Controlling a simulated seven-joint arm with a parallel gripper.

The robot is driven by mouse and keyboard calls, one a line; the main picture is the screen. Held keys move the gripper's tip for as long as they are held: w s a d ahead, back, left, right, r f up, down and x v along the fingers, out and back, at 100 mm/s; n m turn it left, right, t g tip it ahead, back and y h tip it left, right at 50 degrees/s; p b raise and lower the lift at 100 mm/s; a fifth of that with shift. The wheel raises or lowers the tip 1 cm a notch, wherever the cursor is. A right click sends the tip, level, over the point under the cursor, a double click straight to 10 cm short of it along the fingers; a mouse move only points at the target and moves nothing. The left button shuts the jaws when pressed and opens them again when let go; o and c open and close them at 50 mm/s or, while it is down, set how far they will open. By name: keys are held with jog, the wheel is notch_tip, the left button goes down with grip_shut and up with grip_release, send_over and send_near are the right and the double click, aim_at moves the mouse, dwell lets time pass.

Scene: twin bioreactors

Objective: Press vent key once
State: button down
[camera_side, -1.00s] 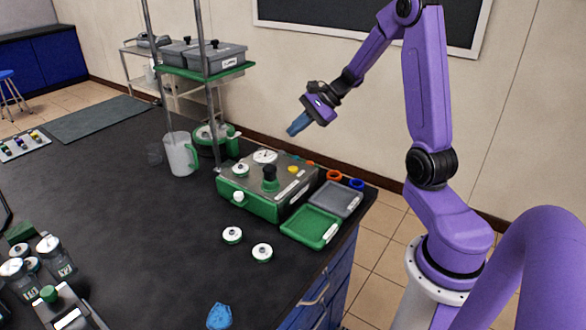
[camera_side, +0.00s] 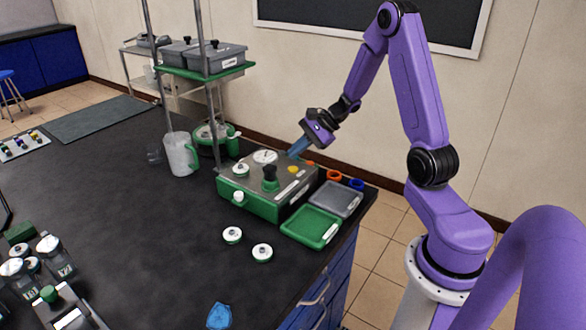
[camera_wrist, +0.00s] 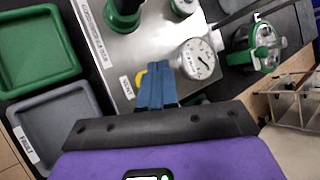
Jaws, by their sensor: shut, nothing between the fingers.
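The bioreactor control box (camera_side: 238,186), grey-topped with a green base, stands near the bench's right end. In the wrist view a yellow key (camera_wrist: 141,76) is partly hidden by my fingers. A small white label (camera_wrist: 127,88) lies beside it; I cannot read it surely. My gripper (camera_side: 291,154) is shut and empty, its blue fingertips above the back part of the box. In the wrist view the fingertips (camera_wrist: 156,68) overlap the yellow key; contact cannot be told.
A round gauge (camera_wrist: 197,59) stands right by the fingers in the wrist view. A green knob (camera_side: 270,176) rises from the box. Green (camera_side: 311,226) and grey (camera_side: 338,198) trays lie to its right. A shelf post (camera_side: 209,100) stands behind left.

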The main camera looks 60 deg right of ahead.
aim_at(297, 168)
jog(key=shift+f, duration=0.95)
jog(key=shift+f, duration=0.1)
dwell(1.4)
jog(key=shift+f, duration=0.3)
jog(key=shift+f, duration=0.4)
dwell(0.7)
jog(key=shift+r, duration=0.85)
jog(key=shift+r, duration=2.5)
